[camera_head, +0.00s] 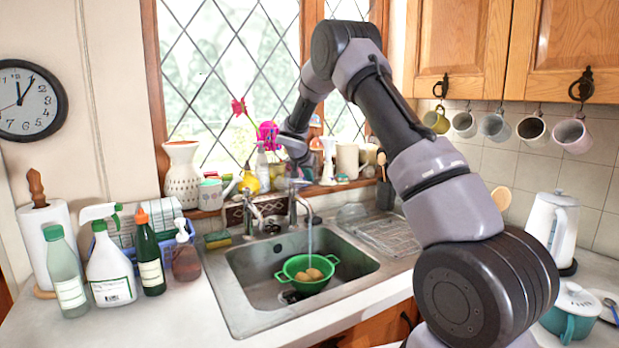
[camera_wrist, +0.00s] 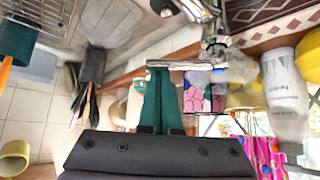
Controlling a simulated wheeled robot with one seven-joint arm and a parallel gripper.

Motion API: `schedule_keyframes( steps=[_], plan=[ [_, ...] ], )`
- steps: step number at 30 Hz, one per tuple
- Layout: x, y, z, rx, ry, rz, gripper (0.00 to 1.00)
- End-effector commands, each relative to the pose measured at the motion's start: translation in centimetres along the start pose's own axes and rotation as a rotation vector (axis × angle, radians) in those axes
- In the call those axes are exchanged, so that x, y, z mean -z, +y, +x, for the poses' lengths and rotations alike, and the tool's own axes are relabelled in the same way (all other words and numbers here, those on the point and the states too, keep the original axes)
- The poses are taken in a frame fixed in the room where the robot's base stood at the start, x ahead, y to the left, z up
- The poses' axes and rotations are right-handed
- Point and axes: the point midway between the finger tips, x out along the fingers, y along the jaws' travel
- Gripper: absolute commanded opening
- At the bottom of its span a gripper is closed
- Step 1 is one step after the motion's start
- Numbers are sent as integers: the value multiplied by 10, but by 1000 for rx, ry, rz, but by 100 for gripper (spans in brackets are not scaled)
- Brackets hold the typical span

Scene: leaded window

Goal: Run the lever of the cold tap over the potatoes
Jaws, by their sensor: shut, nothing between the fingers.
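A green colander (camera_head: 292,285) with several potatoes (camera_head: 309,274) stands in the sink. A stream of water (camera_head: 310,243) falls into it from the chrome tap on the right (camera_head: 293,207). A second chrome tap (camera_head: 251,213) stands to its left. My gripper (camera_head: 297,184) is over the right tap, its fingers hard to make out in the head view. In the wrist view my gripper (camera_wrist: 165,72) is shut and empty, with teal fingers. Its tips are at a chrome lever (camera_wrist: 192,64) of a tap (camera_wrist: 214,42); I cannot tell whether they touch.
The sink (camera_head: 243,262) has a drying rack (camera_head: 387,235) on its right. Bottles, including a white spray bottle (camera_head: 110,272), crowd the left counter. The sill behind the taps holds a white vase (camera_head: 183,180) and other items. Mugs (camera_head: 495,126) hang at right.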

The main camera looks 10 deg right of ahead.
Motion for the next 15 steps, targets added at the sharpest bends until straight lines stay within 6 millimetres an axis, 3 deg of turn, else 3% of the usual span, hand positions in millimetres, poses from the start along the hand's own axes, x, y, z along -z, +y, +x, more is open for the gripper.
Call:
schedule_keyframes(
  steps=[15],
  plan=[
    [-4,0,-3,-46,0,49,0]
  ],
)
